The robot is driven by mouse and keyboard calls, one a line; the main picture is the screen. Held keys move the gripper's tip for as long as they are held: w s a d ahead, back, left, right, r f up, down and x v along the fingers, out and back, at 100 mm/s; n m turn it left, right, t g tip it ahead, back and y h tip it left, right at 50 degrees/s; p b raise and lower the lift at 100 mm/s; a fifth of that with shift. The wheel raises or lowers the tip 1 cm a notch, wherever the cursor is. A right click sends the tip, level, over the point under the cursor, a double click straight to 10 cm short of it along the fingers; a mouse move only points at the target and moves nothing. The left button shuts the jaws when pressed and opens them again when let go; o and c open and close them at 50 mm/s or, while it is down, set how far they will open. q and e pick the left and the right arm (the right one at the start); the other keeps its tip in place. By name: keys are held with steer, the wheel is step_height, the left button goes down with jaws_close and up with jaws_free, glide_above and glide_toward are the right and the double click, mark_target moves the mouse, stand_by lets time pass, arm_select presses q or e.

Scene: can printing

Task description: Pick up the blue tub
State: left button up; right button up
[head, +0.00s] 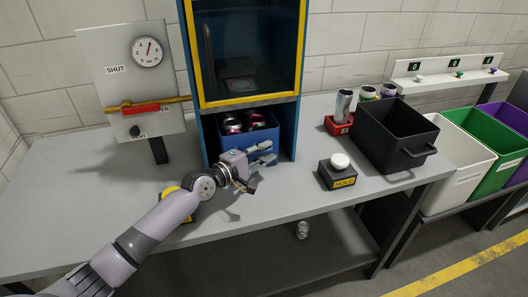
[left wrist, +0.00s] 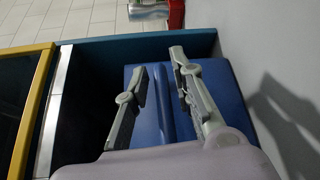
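The blue tub (head: 235,143) stands in the lower bay of the blue cabinet with the yellow frame (head: 250,101). Several cans (head: 233,125) with reddish tops show inside it. My left gripper (head: 269,153) is at the tub's front side, with its fingers apart. In the left wrist view, the blue tub (left wrist: 218,80) lies beyond the fingers. A blue ridge, seemingly its wall or rim, shows between the spread fingers of my left gripper (left wrist: 157,62). I cannot tell whether they touch it. My right gripper is not in view.
Right of the cabinet are a red holder (head: 338,127) with a silver can, a HOLD button box (head: 337,174) and a black bin (head: 395,135). A gauge panel (head: 135,85) stands left. The table's (head: 70,215) left part is clear.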

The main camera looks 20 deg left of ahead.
arm_select(q)
jaws_close()
stand_by(0.6)
